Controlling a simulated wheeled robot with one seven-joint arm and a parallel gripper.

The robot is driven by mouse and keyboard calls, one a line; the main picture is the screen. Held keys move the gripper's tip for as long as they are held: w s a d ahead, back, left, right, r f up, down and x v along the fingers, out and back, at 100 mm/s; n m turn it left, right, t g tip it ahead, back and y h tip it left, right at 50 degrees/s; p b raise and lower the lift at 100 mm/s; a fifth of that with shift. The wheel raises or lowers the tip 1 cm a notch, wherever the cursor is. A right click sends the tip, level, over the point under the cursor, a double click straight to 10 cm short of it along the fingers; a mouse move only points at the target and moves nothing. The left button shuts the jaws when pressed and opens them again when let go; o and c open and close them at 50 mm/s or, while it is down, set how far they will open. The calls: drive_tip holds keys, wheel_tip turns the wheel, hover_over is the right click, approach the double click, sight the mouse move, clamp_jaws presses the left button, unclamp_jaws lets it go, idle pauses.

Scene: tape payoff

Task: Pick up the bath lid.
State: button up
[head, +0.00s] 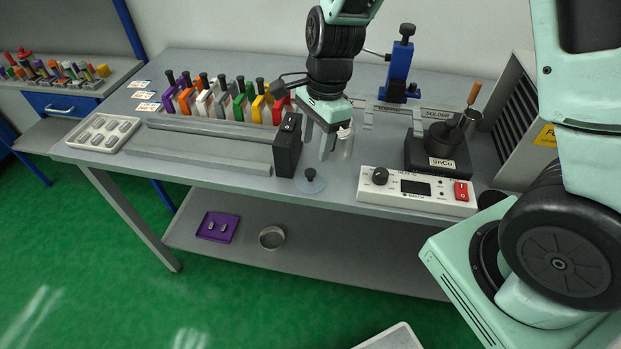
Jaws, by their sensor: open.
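What looks like the bath lid, a flat grey-blue disc with a black knob (310,180), lies on the bench top near its front edge. The solder bath (437,152), a black block labelled SnCu, stands to the right with its round pot. My gripper (329,147) points down above and slightly beyond the lid, open, with nothing seen between its fingers. It is apart from the lid. A small clear jar (345,142) is partly hidden just right of the fingers.
A black upright block (288,147) stands close left of the lid, at the end of a long grey rail (205,146). A white control box (417,190) with a red switch is close on the right. Coloured holders (228,100) line the back. A blue stand (400,70) rises behind.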

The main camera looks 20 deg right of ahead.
sight(311, 171)
drive_tip(key=shift+s+a+f, duration=0.1)
drive_tip(key=shift+a+f, duration=0.1)
drive_tip(key=shift+f, duration=1)
drive_tip(key=shift+a+f, duration=0.2)
drive_tip(key=shift+f, duration=0.95)
drive_tip(key=shift+s+a+f, duration=0.1)
drive_tip(key=shift+a+f, duration=0.1)
drive_tip(key=shift+f, duration=1)
drive_tip(key=c, duration=1)
